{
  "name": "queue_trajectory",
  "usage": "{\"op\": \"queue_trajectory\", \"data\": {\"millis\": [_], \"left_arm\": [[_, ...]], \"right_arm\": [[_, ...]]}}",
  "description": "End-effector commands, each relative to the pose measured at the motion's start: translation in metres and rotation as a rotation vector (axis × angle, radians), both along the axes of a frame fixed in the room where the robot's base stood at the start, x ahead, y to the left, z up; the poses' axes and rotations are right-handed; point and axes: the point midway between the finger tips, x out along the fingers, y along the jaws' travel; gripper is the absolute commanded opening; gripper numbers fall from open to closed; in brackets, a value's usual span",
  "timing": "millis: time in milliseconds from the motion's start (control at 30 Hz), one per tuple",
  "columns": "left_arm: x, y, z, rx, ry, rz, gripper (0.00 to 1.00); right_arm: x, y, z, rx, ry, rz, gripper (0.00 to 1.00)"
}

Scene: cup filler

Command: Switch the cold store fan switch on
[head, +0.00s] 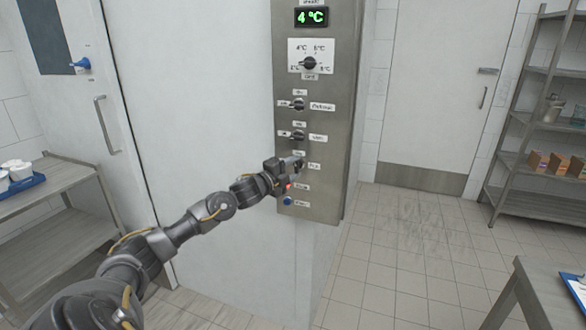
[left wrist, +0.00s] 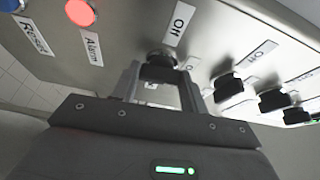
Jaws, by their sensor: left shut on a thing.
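A steel control panel (head: 330,130) stands upright on the white wall, with a column of black rotary switches. My left gripper (head: 293,164) is at the lowest black switch, above the red lamp. In the left wrist view the gripper (left wrist: 158,82) is shut on this switch's black knob (left wrist: 158,62), one finger on each side. An "Off" label (left wrist: 180,22) shows beside the knob. The small label by this switch in the head view is too blurred to read surely as fan. The knob's pointer is partly hidden by the fingers. My right gripper is not in view.
Two more switches (head: 298,104) (head: 298,136), a temperature dial (head: 309,63) and a green 4 °C display (head: 312,17) are above. A red alarm lamp (left wrist: 80,12) and a blue reset button (head: 288,201) are below. Shelves (head: 545,110) stand at right.

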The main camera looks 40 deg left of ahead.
Motion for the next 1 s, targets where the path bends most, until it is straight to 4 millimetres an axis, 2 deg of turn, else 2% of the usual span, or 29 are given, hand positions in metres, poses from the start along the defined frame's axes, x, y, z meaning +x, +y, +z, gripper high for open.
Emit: {"op": "queue_trajectory", "data": {"millis": [300,733,767,900,1000], "left_arm": [[0.0001,-0.0001,0.0003,0.074,0.027,0.000,0.21],[0.0001,-0.0001,-0.0002,0.083,0.030,0.000,0.21],[0.0001,-0.0001,-0.0002,0.083,0.030,0.000,0.45],[0.0001,-0.0001,-0.0001,0.082,0.029,0.000,0.63],[0.0001,-0.0001,0.0001,0.082,0.029,0.000,0.65]], "right_arm": [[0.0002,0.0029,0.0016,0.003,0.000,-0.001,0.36],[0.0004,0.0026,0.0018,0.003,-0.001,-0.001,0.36],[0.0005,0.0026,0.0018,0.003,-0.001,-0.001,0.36],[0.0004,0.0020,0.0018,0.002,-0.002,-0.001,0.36],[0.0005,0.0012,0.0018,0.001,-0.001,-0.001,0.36]]}}
